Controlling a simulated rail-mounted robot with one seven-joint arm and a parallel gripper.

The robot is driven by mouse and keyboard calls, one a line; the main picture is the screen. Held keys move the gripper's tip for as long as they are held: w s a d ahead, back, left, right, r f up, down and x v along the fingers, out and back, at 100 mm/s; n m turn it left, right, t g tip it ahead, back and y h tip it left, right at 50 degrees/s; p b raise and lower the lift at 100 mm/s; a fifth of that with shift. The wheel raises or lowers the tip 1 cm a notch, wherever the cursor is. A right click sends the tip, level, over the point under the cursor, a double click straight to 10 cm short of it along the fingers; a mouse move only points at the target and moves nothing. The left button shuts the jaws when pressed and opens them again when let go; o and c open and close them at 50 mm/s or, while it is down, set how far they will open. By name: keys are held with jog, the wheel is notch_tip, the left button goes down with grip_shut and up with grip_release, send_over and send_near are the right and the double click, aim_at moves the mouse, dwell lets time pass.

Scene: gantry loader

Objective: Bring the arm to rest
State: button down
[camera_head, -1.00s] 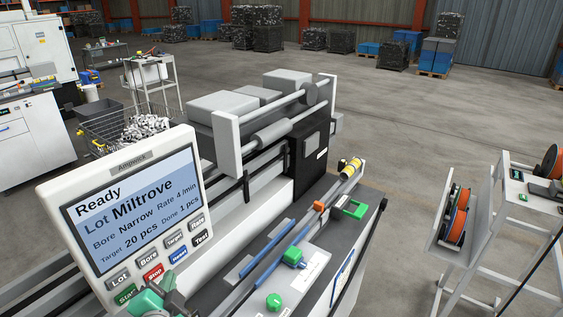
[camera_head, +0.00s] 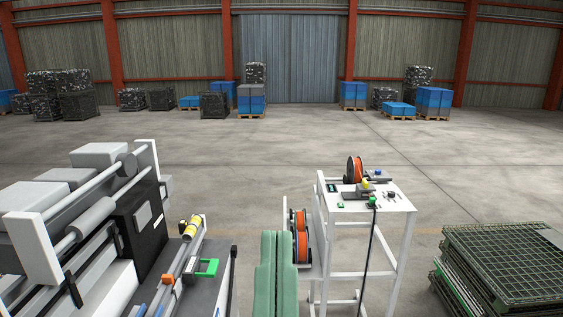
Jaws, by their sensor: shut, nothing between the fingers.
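The arm part is between the grey machine (camera_head: 140,228) on the left and a white stand (camera_head: 390,197) on the right. No contact with either can be made out.
The white stand carries an orange reel (camera_head: 355,169) and small tools; more orange reels (camera_head: 300,236) hang beside it. Stacked wire-mesh panels (camera_head: 500,262) lie at lower right. Blue crates (camera_head: 251,99) and dark bins line the far wall. The floor between is clear.

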jog(key=shift+s+d+r+h, duration=0.4)
jog(key=shift+s+d+r, duration=0.1)
jog(key=shift+d, duration=0.1)
jog(key=shift+f, duration=0.1)
dwell(3.0)
